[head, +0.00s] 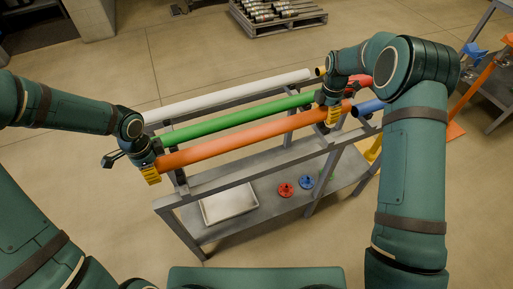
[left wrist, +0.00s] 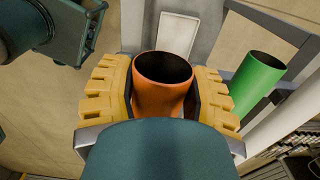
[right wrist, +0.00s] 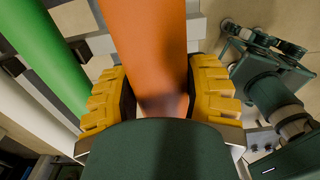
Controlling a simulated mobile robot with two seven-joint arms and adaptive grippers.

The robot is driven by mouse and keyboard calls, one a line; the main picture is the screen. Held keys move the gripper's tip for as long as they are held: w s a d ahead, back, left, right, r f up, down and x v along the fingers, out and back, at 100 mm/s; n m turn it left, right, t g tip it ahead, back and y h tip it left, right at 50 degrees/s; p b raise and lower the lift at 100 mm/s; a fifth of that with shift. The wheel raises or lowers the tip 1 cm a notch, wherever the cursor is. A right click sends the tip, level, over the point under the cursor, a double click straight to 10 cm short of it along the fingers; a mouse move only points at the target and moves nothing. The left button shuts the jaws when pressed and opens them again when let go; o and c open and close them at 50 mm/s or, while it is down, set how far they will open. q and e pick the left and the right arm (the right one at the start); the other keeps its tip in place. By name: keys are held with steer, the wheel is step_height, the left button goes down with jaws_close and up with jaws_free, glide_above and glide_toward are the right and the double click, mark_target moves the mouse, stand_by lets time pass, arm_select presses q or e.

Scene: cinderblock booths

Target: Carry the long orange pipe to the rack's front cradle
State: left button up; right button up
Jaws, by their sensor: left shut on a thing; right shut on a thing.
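The long orange pipe (head: 240,137) lies level across the near side of the grey rack (head: 262,171), roughly along its front rail. I cannot tell whether it touches the front cradle. My left gripper (head: 151,173) is shut on its left end; the left wrist view shows the pipe's open end (left wrist: 163,75) between yellow finger pads. My right gripper (head: 332,114) is shut on the pipe near its right end. In the right wrist view the pipe (right wrist: 150,50) runs between the right finger pads. My grippers hide parts of both pipe ends.
A green pipe (head: 225,124) and a white pipe (head: 225,96) lie on the rack behind the orange one. The lower shelf holds a pale tray (head: 229,205), a red fitting (head: 286,190) and a blue one (head: 306,182). A loaded pallet (head: 278,20) stands behind.

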mark_target(321, 128)
arm_select(q)
steer(key=shift+f, duration=0.2)
arm_select(e)
steer(key=shift+f, duration=0.15)
